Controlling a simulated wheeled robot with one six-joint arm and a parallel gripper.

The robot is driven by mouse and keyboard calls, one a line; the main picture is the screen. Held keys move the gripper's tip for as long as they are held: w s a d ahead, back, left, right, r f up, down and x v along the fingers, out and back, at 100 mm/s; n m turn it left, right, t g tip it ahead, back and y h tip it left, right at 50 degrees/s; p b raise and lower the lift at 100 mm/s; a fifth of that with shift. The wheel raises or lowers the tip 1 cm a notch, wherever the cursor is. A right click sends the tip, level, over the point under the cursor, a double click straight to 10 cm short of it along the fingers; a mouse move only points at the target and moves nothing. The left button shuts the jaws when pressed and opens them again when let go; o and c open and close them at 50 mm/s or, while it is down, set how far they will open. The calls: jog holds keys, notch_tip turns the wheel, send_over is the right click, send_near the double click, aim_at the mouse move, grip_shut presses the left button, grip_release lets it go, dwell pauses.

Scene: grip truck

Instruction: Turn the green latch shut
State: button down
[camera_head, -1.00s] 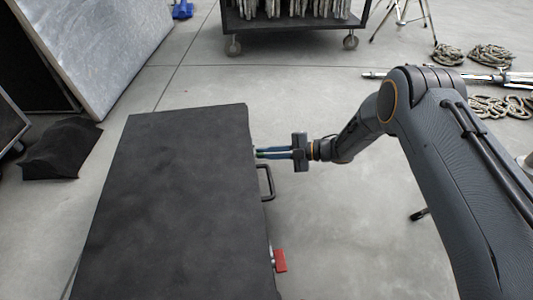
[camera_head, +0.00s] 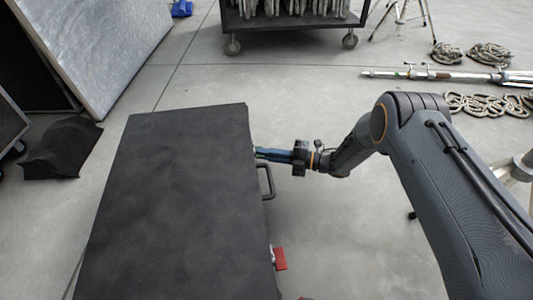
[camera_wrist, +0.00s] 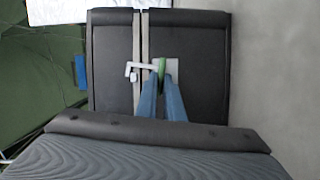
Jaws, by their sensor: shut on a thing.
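The green latch (camera_wrist: 161,70) shows in the wrist view on a pale plate on the side of a black case (camera_wrist: 196,50). My gripper (camera_wrist: 163,86) has its two blue fingers closed on the green latch. A white hook-like part (camera_wrist: 135,70) sits just left of the latch, across the seam. In the head view the case (camera_head: 165,190) is seen from above, and my gripper (camera_head: 259,154) reaches its right side near the far corner. The latch itself is mostly hidden there.
A black handle (camera_head: 266,182) and a red latch (camera_head: 279,258) stick out from the same side of the case. A wheeled cart (camera_head: 290,15) stands at the back. Coiled ropes (camera_head: 490,55) and a pole (camera_head: 440,75) lie on the floor at the right.

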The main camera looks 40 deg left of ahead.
jog(key=shift+f+n, duration=0.15)
jog(key=shift+n, duration=0.65)
jog(key=c, duration=1.9)
grip_release()
jog(key=shift+o, duration=0.2)
jog(key=p+v, duration=0.2)
jog(key=v, duration=0.5)
jog(key=shift+w+d+f+p, duration=0.15)
jog(key=shift+w+d+p, duration=0.05)
jog(key=shift+d+p, duration=0.15)
